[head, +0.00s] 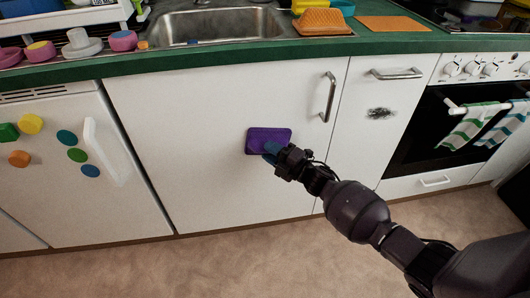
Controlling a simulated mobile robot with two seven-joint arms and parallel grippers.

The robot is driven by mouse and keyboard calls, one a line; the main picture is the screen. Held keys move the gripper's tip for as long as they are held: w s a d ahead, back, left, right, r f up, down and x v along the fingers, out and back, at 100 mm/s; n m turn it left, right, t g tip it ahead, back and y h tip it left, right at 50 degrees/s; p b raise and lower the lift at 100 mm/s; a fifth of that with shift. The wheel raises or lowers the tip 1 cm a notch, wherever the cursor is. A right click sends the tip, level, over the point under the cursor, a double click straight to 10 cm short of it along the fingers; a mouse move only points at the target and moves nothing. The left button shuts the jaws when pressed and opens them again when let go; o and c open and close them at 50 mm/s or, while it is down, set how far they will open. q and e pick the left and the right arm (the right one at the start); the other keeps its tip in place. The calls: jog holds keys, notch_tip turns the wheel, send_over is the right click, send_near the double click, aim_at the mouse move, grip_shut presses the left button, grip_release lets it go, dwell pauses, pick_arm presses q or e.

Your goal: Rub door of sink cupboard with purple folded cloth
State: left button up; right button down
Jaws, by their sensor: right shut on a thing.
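The purple folded cloth (268,137) lies flat against, or just in front of, the white sink cupboard door (200,120), right of the door's middle. My right gripper (274,152) is shut on the cloth at its lower right edge, with the arm coming in from the lower right. The door appears closed, with a metal handle (329,97) near its upper right edge. No mark shows on the uncovered part of this door; the part behind the cloth is hidden. My left gripper is not in view.
An oven (440,120) with hanging towels stands further right. A green worktop edge (230,56) runs above, with the sink (220,25). The floor in front is clear.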

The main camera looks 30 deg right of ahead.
aim_at(254, 154)
jog(key=shift+d+r, duration=0.1)
jog(key=shift+d, duration=0.3)
jog(key=shift+w+a+r, duration=0.1)
jog(key=shift+w+a, duration=0.05)
jog(key=shift+a, duration=0.35)
jog(key=shift+w+a, duration=0.2)
jog(key=shift+a, duration=0.65)
jog(key=shift+w+a, duration=0.2)
jog(key=shift+a, duration=0.6)
jog(key=shift+w+a, duration=0.2)
jog(key=shift+a, duration=0.85)
jog(key=shift+s+d+f, duration=0.15)
jog(key=shift+d+f, duration=0.2)
jog(key=shift+f, duration=0.1)
jog(key=shift+s+d, duration=0.25)
jog(key=shift+d, duration=0.85)
jog(key=shift+s+d+r, duration=0.1)
jog(key=shift+d+r, duration=0.05)
jog(key=shift+d, duration=0.4)
jog(key=shift+s+d+r, duration=0.1)
jog(key=shift+s+d, duration=0.15)
jog(key=shift+d, duration=0.35)
jog(key=shift+s+d, duration=0.2)
jog(key=shift+d, duration=0.35)
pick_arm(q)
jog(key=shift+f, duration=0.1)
